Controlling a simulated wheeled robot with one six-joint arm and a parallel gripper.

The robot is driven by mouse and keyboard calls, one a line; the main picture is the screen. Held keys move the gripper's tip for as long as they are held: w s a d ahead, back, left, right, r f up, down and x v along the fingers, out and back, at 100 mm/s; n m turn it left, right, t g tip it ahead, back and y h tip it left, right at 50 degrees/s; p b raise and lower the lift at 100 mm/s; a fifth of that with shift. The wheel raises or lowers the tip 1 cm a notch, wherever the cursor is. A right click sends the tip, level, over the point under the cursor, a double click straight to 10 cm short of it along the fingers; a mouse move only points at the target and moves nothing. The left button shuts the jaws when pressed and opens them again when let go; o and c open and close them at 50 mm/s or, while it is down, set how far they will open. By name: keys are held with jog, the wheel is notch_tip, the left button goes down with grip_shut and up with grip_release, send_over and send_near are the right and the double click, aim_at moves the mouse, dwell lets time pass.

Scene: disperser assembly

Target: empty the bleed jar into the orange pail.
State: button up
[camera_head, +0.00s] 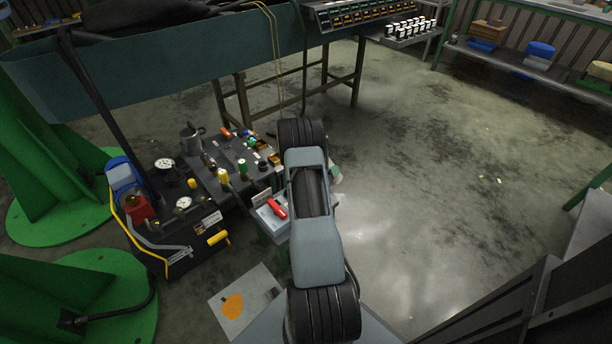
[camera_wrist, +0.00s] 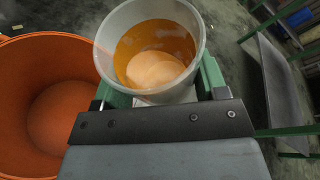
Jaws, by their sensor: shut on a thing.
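The bleed jar (camera_wrist: 194,68) is a pale, translucent cup in the wrist view, with amber liquid (camera_wrist: 135,42) inside. My gripper (camera_wrist: 163,90) is shut on it, with a green finger on either side of its wall. The jar's mouth is open; I cannot tell how far it is tilted. The orange pail (camera_wrist: 22,95) stands lower, to the left of the jar, and its visible inside looks empty. Jar and pail overlap in this view but the jar is not over the pail's middle.
A dark bench (camera_head: 215,182) with valves, gauges and fittings stands left of my arm. A red-handled tool (camera_head: 277,208) lies on a small tray beside it. Green column bases (camera_head: 50,215) stand at far left. Shelves (camera_head: 510,75) line the back right.

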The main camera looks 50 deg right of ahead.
jog(key=shift+w+r+n+h, duration=0.15)
jog(key=shift+r+n+h, duration=0.15)
jog(key=shift+r+n, duration=0.15)
jog(key=shift+n+p, duration=0.25)
jog(key=shift+p, duration=0.05)
jog(key=shift+f+n+g+h+b, duration=0.3)
jog(key=shift+n+g+h, duration=0.1)
jog(key=shift+n, duration=0.2)
dwell(0.3)
jog(key=shift+r+n+h+p, duration=0.3)
jog(key=shift+r+n, duration=0.1)
jog(key=shift+n, duration=0.4)
dwell(0.4)
jog(key=shift+w+a+f+n+h+b, duration=0.1)
jog(key=shift+f+n+h+b, duration=0.3)
jog(key=shift+n, duration=0.4)
dwell(0.5)
jog(key=shift+w+a+r+n+h, duration=0.15)
jog(key=shift+w+a+r+n, duration=0.1)
jog(key=shift+w+n, duration=0.15)
jog(key=shift+w+a+r+n+h, duration=0.1)
jog(key=shift+w+r+n+h, duration=0.1)
jog(key=shift+w+n, duration=0.2)
dwell(0.9)
